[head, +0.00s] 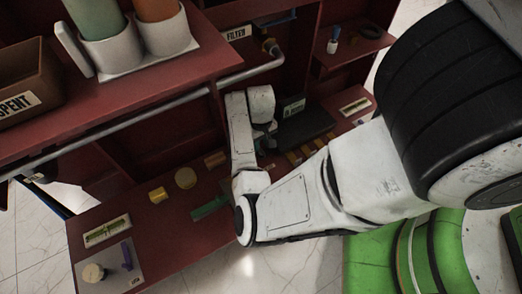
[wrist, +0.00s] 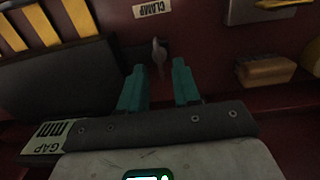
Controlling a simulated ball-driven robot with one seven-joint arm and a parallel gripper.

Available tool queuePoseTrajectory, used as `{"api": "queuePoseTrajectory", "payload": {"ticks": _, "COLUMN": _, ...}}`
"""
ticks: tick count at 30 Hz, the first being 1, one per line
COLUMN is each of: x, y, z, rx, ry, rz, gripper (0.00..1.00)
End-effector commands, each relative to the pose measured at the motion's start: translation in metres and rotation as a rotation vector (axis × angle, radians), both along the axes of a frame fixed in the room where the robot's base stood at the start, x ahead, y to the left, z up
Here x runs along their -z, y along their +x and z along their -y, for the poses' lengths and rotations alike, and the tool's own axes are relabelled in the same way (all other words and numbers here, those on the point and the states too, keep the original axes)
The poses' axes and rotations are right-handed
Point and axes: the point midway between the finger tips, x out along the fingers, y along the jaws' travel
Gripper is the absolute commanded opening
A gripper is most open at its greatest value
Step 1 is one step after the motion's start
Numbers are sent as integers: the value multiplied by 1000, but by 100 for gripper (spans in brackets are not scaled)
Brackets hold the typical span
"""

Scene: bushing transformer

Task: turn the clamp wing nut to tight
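The clamp wing nut (wrist: 158,56) is a small grey metal piece on the dark red panel, just below the CLAMP label (wrist: 152,10) in the wrist view. My gripper (wrist: 159,72) is open, with one teal finger on each side in the picture. The wing nut shows in the gap between and just beyond the fingertips, and I see no finger touching it. How far it lies in depth is hard to tell.
A dark box (wrist: 62,82) with yellow-striped bars is left of the fingers, with a GAP mm label (wrist: 48,137) below it. A tan block (wrist: 279,71) is at right. In the head view a grey pipe (head: 130,127) runs along the shelf edge, near my arm.

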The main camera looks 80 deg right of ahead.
Motion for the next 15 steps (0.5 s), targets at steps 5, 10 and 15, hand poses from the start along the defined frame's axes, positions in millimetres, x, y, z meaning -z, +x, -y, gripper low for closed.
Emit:
{"api": "queuePoseTrajectory", "payload": {"ticks": 5, "x": 22, "y": 0, "z": 0, "rx": 0, "ry": 0, "rz": 0, "gripper": 32}}
{"api": "queuePoseTrajectory", "payload": {"ticks": 10, "x": 27, "y": 0, "z": 0, "rx": 0, "ry": -1, "rz": 1, "gripper": 32}}
{"api": "queuePoseTrajectory", "payload": {"ticks": 15, "x": 27, "y": 0, "z": 0, "rx": 0, "ry": -1, "rz": 1, "gripper": 32}}
